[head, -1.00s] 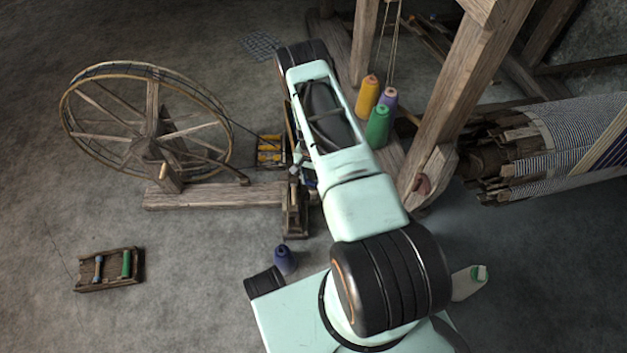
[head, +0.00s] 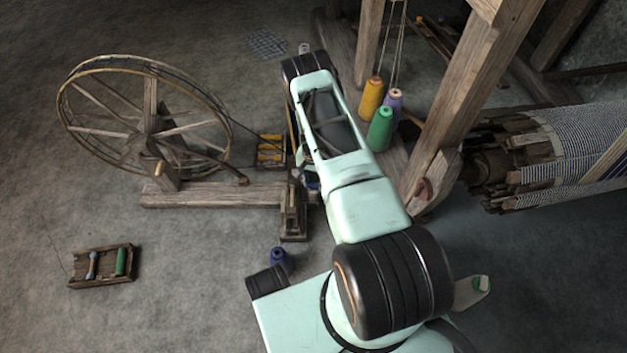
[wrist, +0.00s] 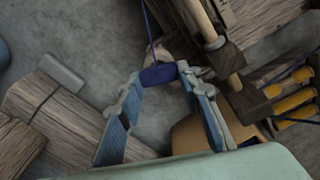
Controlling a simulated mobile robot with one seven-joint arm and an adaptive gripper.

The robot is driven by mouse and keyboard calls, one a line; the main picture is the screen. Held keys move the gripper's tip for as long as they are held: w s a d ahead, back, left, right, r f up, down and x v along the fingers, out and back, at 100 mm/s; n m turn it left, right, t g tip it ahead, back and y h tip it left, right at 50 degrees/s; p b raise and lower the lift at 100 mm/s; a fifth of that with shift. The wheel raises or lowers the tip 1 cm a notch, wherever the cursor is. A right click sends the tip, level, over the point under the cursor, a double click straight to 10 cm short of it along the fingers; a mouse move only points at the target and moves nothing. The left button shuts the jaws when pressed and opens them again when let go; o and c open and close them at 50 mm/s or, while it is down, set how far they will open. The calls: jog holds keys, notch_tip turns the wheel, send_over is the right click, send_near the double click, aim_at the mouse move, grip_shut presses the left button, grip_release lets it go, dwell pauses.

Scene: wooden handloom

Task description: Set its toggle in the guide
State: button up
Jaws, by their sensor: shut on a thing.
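In the wrist view a dark blue toggle (wrist: 158,75) lies crosswise between the tips of my gripper (wrist: 160,82), which is shut on it. A thin blue cord (wrist: 149,25) runs up from the toggle to the top edge of the picture. The toggle is above the grey floor, near a round wooden rod in a dark block (wrist: 229,58). I cannot tell which part is the guide. In the head view my arm mostly hides the gripper, beside the spinning wheel's short wooden post (head: 293,213).
The spinning wheel (head: 150,125) stands left, with yellow bobbins (head: 271,152) behind its beam. Yellow, green (head: 380,130) and purple cones stand at the loom's post (head: 470,90). A bobbin tray (head: 103,267) is front left.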

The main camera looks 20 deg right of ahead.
jog(key=shift+f, duration=0.7)
jog(key=o, duration=0.8)
notch_tip(320, 180, up, 12)
jog(key=shift+a+r, duration=0.1)
